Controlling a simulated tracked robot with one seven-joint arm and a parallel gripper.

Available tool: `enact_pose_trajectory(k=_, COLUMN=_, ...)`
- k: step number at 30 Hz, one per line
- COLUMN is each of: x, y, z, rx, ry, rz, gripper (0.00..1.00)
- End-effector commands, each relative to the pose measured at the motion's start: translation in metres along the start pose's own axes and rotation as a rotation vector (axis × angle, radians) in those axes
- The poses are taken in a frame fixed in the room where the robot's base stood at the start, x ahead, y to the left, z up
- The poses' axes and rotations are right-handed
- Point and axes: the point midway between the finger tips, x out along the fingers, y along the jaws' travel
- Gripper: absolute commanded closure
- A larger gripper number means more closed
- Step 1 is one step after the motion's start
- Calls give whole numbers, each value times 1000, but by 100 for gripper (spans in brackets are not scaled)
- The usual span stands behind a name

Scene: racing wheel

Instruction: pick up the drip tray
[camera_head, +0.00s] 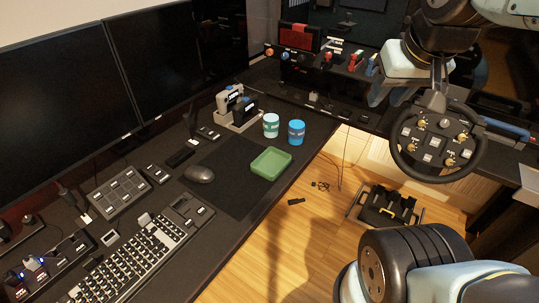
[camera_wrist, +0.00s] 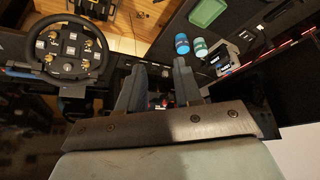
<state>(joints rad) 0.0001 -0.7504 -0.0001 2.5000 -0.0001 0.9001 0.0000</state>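The drip tray appears to be the shallow green rectangular tray (camera_head: 271,163). It lies empty on the dark desk mat near the desk's right edge. It also shows at the top of the wrist view (camera_wrist: 207,12), partly cut off by the frame. My gripper (camera_head: 390,100) is raised at the upper right of the head view, well apart from the tray, close to the steering wheel in the picture. In the wrist view my gripper (camera_wrist: 160,65) has its two dark fingers apart with nothing held between them.
A teal-and-white cup (camera_head: 271,125) and a blue cup (camera_head: 296,132) stand just behind the tray. A mouse (camera_head: 199,174) lies left of it, with a keyboard (camera_head: 135,262) nearer. A steering wheel (camera_head: 438,137) is at right; pedals (camera_head: 385,208) sit on the floor.

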Motion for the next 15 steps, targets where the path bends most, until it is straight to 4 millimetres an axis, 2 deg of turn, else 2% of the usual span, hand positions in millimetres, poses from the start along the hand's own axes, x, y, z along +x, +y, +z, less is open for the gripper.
enact_pose_trajectory(k=8, x=9, y=-1, z=-5, rx=-56, ry=-43, rz=14, gripper=66)
enact_pose_trajectory(k=15, x=46, y=-13, z=-21, rx=-283, ry=-197, rz=80, gripper=66)
